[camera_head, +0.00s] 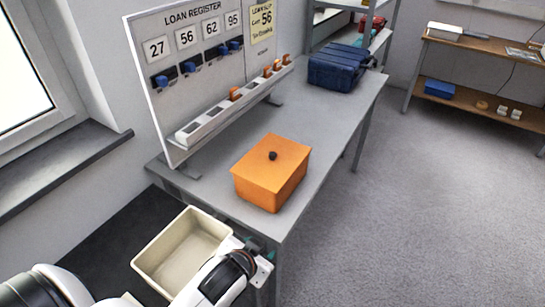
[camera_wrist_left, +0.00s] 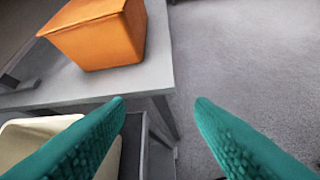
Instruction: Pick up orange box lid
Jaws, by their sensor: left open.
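An orange box (camera_head: 268,187) stands on the grey table, and its orange lid (camera_head: 272,162) with a small black knob (camera_head: 273,156) lies on top. In the left wrist view the orange box (camera_wrist_left: 105,42) is at the upper left, with its top partly cut off by the frame. My left gripper (camera_head: 262,255) is low in the head view, in front of the table's near edge and nearer to me than the box. In the left wrist view its green fingers (camera_wrist_left: 159,103) are wide apart with nothing between them. My right gripper is not in view.
A cream bin (camera_head: 186,249) sits on a dark surface beside my left arm. A loan register board (camera_head: 205,75) stands on the grey table (camera_head: 325,140) behind the box. A dark blue case (camera_head: 337,66) is at the far end. The table right of the box is clear.

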